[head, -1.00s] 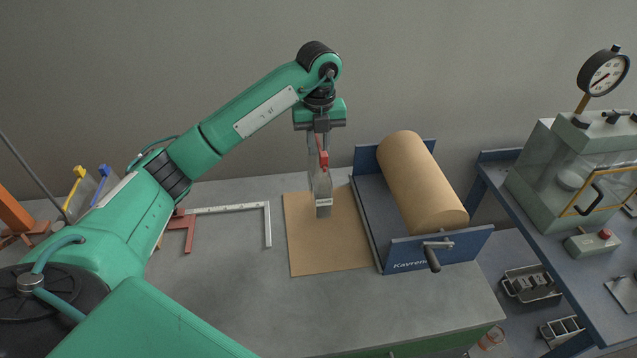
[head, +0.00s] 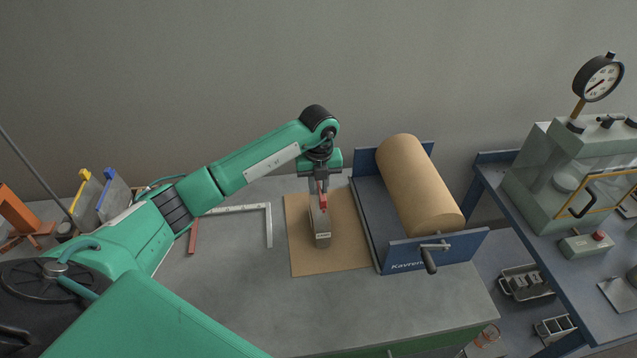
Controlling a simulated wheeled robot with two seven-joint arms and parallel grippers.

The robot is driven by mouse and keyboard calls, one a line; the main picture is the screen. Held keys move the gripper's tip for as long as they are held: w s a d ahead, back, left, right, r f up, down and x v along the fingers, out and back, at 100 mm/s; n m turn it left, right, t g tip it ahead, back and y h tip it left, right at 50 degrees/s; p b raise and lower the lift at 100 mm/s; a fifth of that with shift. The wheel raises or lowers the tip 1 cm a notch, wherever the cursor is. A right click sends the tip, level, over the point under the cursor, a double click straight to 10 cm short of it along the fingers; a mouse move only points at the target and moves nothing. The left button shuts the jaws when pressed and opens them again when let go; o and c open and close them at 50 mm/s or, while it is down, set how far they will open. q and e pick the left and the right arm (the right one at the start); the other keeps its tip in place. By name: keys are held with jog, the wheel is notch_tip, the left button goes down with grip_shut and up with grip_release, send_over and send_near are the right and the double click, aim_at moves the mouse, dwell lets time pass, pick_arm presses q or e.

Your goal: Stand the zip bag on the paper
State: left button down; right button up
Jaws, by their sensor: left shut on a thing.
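The zip bag (head: 320,228) is a small grey-brown pouch with a pale label and a red part at its top. It is upright over the brown paper (head: 346,255) on the bench, and its lower end appears to be at the paper; I cannot tell whether it touches. My left gripper (head: 318,187) comes down from above and is shut on the top of the bag. The gripper hides part of the bag's upper end. My right gripper is not in view.
A blue roll holder (head: 400,256) with a large brown paper roll (head: 420,185) stands just right of the paper. A white steel square (head: 268,225) lies to the left. A press (head: 560,170) stands on the blue side table. The front of the bench is clear.

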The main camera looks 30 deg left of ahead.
pick_arm(q)
jog(key=c, duration=1.2)
grip_release()
jog(key=shift+c, duration=0.2)
notch_tip(320, 180, up, 12)
jog(key=b, duration=0.3)
jog(key=shift+b, duration=0.35)
